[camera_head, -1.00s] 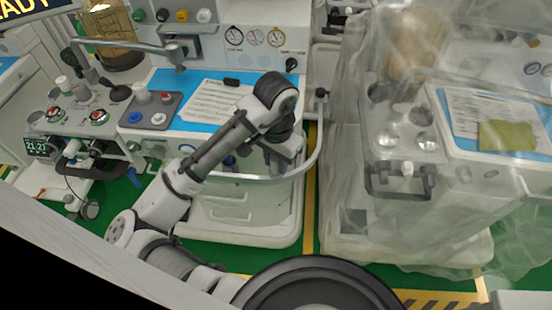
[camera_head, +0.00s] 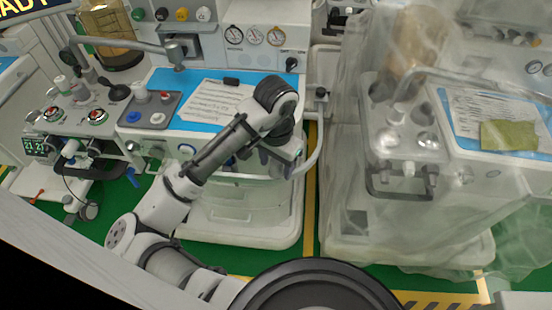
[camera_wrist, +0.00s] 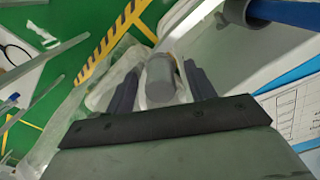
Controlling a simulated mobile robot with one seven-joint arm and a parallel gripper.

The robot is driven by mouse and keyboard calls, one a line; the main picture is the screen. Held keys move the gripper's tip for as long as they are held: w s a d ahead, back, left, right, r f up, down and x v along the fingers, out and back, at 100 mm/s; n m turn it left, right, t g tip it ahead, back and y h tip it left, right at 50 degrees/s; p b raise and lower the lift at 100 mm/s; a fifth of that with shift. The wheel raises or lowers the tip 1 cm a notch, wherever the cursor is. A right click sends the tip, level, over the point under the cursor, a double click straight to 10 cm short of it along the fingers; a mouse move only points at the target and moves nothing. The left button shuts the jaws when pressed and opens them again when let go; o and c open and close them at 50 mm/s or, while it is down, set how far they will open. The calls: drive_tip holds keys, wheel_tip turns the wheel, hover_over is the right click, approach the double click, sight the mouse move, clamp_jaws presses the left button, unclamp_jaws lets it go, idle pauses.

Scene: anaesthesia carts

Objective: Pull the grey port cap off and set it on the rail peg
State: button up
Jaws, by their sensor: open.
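In the wrist view a grey cylinder (camera_wrist: 161,78), which looks like the grey port cap, stands between the two dark fingers of my gripper (camera_wrist: 160,86). A gap shows on each side of it, so the jaws are open around or just above it; I cannot tell the depth. In the head view my gripper is at the front right of the middle cart, and the arm hides most of it and the cap. The curved rail (camera_head: 318,140) runs round the cart's front right corner. I cannot make out the rail peg for certain.
A blue part (camera_wrist: 290,12) lies at the wrist view's upper right. The cart top holds a paper sheet (camera_head: 212,104) and a grey tray (camera_head: 150,108) with coloured knobs. A plastic-draped cart (camera_head: 400,205) stands to the right, across a narrow floor gap with a yellow stripe (camera_head: 311,190).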

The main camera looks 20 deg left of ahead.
wheel_tip(320, 180, up, 14)
idle(0.5)
drive_tip(key=shift+f, duration=0.1)
